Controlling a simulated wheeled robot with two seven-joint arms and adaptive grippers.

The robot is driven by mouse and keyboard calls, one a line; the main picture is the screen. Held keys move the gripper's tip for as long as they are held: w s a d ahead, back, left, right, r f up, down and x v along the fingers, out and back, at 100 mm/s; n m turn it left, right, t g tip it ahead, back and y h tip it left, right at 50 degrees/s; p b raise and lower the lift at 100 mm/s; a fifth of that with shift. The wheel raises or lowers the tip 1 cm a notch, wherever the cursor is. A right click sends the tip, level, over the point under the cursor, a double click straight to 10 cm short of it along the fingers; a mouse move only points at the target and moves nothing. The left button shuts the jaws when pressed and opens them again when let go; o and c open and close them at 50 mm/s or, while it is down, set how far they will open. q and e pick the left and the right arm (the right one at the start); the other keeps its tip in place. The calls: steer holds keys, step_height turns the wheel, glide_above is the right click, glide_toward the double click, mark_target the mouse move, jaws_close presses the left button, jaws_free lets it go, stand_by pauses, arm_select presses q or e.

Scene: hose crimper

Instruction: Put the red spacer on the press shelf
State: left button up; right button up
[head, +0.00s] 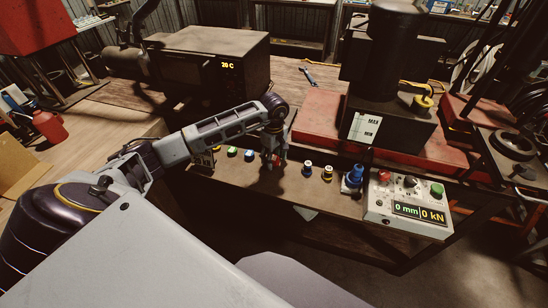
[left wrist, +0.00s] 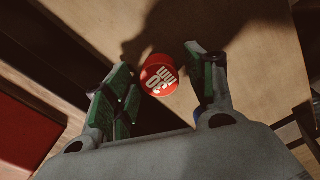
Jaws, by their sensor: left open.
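The red spacer (left wrist: 160,78) has a round red top with white lettering. In the left wrist view it stands on a brown surface between the two green-padded fingertips of my left gripper (left wrist: 162,85), with gaps on both sides. In the head view the left gripper (head: 274,161) points down over the row of small parts. The red spacer (head: 278,158) is mostly hidden by its fingers there. The left gripper is open. The dark press (head: 385,60) stands at right of centre on a red base. I cannot tell which ledge is its shelf.
Green (head: 232,152) and blue (head: 249,155) small parts stand left of the gripper. Two small banded parts (head: 307,170) and a blue-topped part (head: 352,177) stand to its right. A control box (head: 408,205) reads 0 mm and 0 kN. A dark oven-like box (head: 215,60) reads 20 C.

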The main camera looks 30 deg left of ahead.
mark_target(274, 158)
arm_select(q)
steer(key=shift+r, duration=0.1)
arm_select(e)
steer(key=shift+r, duration=0.1)
arm_select(q)
steer(key=shift+r, duration=0.1)
step_height(274, 158, up, 12)
steer(key=b, duration=0.1)
steer(key=shift+b, duration=0.3)
arm_select(e)
steer(key=shift+w+d+f, duration=0.25)
steer(key=shift+d+f, duration=0.3)
steer(key=shift+f, duration=0.3)
steer(key=shift+a, duration=0.1)
arm_select(q)
steer(key=shift+d, duration=0.1)
